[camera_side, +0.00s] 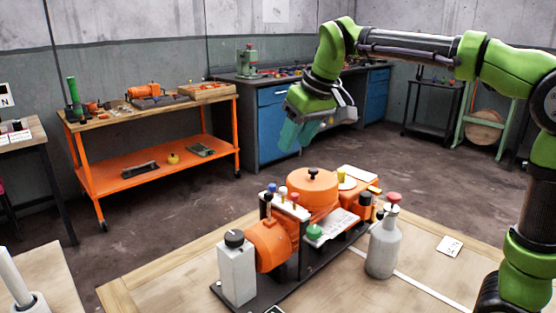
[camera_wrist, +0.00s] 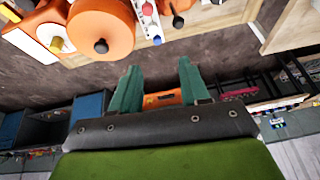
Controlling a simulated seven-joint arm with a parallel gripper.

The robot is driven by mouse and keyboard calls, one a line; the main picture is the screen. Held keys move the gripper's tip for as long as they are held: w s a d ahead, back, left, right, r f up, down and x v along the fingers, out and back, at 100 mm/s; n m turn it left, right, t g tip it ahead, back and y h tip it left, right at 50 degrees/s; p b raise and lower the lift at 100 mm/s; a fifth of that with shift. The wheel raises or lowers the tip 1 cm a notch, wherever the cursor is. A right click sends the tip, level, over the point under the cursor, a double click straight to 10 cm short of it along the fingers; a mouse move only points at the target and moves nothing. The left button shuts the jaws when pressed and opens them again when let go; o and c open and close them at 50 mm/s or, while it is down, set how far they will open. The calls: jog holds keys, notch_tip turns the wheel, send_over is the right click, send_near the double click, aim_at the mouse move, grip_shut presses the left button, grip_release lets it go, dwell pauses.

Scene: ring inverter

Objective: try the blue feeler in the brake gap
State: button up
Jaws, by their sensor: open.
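A feeler with a blue top (camera_side: 272,187) stands at the white rack (camera_side: 288,207) on the orange machine in the side view. A blue tip (camera_wrist: 157,40) also shows by the white strip in the wrist view. A red-topped feeler (camera_side: 294,197) and others stand beside it. The orange machine has a round housing (camera_side: 313,188) and a motor-like drum (camera_side: 270,246). I cannot make out the brake gap. My gripper (camera_side: 292,134) hangs in the air above and behind the machine, apart from it. Its teal fingers (camera_wrist: 158,78) are spread and empty.
A grey bottle with a red top (camera_side: 382,245) stands right of the machine on the wooden table (camera_side: 420,285). A grey block with a black knob (camera_side: 237,268) stands at the front left. An orange bench (camera_side: 150,165) is behind. The air around my gripper is clear.

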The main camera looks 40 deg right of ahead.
notch_tip(320, 180, up, 3)
send_near(273, 185)
jog(key=shift+n, duration=0.3)
jog(key=x, duration=0.7)
jog(key=shift+w+a+f, duration=0.1)
jog(key=shift+w+f, duration=0.05)
jog(key=shift+f, duration=0.25)
grip_shut()
